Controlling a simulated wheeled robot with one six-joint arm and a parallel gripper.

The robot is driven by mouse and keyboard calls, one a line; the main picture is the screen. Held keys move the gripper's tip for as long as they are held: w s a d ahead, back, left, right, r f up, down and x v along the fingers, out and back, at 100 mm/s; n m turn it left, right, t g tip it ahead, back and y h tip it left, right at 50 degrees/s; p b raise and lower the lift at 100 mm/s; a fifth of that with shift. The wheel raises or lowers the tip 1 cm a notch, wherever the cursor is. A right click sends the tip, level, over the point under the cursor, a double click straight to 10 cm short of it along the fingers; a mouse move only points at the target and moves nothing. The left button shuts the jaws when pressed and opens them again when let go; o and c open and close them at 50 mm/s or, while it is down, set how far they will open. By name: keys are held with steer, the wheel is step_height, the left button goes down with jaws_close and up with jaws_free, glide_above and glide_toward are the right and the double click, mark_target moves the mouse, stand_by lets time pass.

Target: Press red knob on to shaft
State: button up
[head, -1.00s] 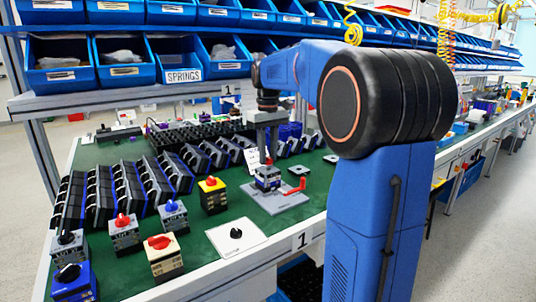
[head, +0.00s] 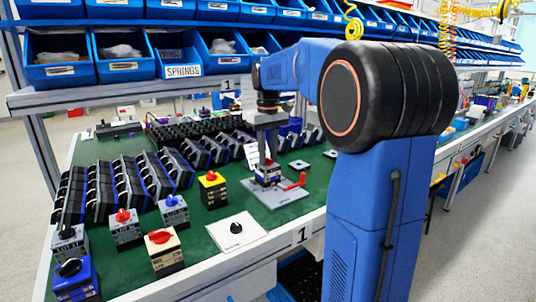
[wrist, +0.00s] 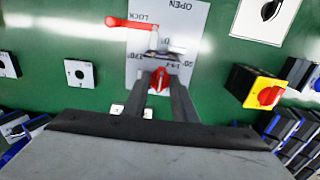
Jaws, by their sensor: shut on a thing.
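My gripper (head: 268,157) points straight down over the switch body in the fixture. In the wrist view its two fingertips (wrist: 160,83) are closed on the sides of the red knob (wrist: 160,77). The switch body (head: 267,178) is a small dark block with pale bands, sitting on the grey fixture plate (head: 289,196). The knob is right at the top of the switch. The shaft is hidden beneath it, so I cannot tell how far the knob sits on it. The fixture's red lever (head: 296,181) sticks out to the right; it also shows in the wrist view (wrist: 130,22).
Several finished switches stand left, including one with a yellow plate and red knob (head: 212,190). A white card with a black knob (head: 237,232) lies in front. Racks of dark plates (head: 125,182) stand behind. Blue bins (head: 180,62) line the shelf above.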

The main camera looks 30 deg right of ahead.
steer(key=o, duration=1.1)
steer(key=shift+r, duration=0.1)
step_height(320, 180, up, 17)
steer(key=s+a+f+t, duration=0.1)
steer(key=s+a+f, duration=0.3)
steer(key=s+f, duration=0.2)
steer(key=s+a+f+t, duration=0.1)
steer(key=s+a+f, duration=0.4)
steer(key=s+f, duration=0.2)
steer(key=s+a+f+t, duration=0.1)
steer(key=s+a+f, duration=0.3)
steer(key=s, duration=0.5)
steer(key=shift+s+a+f+t, duration=0.15)
steer(key=shift+a+f, duration=0.05)
steer(key=shift+f, duration=0.5)
steer(key=shift+s+a+f+t, duration=0.15)
steer(key=shift+f, duration=0.55)
steer(key=s+a+f+t, duration=0.1)
steer(key=s+a+f, duration=0.1)
steer(key=s+f, duration=0.5)
step_height(320, 180, down, 4)
steer(key=shift+s+f, duration=0.1)
steer(key=shift+s, duration=0.2)
